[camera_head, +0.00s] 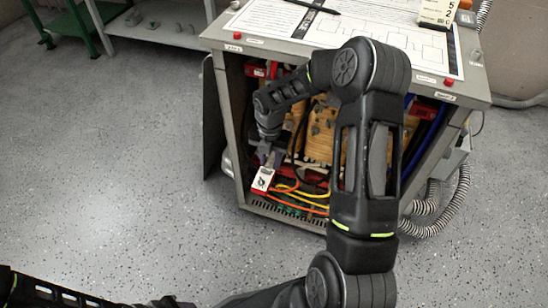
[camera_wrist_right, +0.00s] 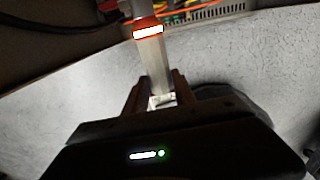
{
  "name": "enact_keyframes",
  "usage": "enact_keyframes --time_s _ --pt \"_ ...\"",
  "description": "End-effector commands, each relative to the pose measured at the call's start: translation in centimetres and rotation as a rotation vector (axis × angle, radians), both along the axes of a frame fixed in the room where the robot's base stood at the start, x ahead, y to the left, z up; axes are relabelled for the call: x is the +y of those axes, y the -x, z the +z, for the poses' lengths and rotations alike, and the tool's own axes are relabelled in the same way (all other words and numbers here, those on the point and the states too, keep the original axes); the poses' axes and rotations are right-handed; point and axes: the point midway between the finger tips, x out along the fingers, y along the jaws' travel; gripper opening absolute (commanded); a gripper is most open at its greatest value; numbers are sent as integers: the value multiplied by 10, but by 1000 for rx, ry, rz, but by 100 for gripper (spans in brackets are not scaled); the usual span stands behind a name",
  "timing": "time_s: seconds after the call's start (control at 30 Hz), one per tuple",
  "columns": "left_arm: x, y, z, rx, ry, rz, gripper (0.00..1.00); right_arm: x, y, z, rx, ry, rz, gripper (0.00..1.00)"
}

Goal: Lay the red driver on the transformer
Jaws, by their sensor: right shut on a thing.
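My right gripper (camera_head: 266,154) is at the lower left of the open cabinet front, pointing down. In the right wrist view its fingers (camera_wrist_right: 158,98) are shut on a pale grey bar (camera_wrist_right: 151,62) with a red-orange band and white stripe at its far end. A white and red piece (camera_head: 263,179) shows below the gripper in the head view. I cannot tell whether this held thing is the red driver. The transformer, with tan windings (camera_head: 322,128), is inside the cabinet, partly hidden by my right arm. Part of my left arm shows at the bottom left; its jaws are unclear.
The grey cabinet (camera_head: 226,40) has a printed sheet (camera_head: 270,22) and a black pen-like thing (camera_head: 312,6) on top. Orange and yellow cables (camera_head: 315,196) lie low inside. Grey corrugated hoses (camera_head: 450,205) are at its right. The floor (camera_head: 120,150) to the left is clear.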

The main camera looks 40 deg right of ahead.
Motion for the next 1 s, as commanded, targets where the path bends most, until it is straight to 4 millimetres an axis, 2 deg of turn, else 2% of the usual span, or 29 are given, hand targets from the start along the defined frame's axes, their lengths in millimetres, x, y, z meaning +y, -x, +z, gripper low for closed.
enact_keyframes --time_s 0.17,0.27,0.5,0.7,0.9,1.0 --pt "0 0 0 1 0 0 41 9 -5 13 -4 2 -89 0" --pt "0 1 0 0 1 -1 41 21 -9 29 -6 4 -213 0" --pt "-2 2 0 3 2 -6 41 68 -15 90 -8 5 -710 0" --pt "-3 3 0 5 5 -9 41 114 -8 145 -7 1 -1192 0" --pt "-4 4 0 6 6 -11 41 145 4 182 -4 -2 -1539 0" --pt "-4 4 0 6 6 -11 41 152 8 191 -2 -1 -1632 0"
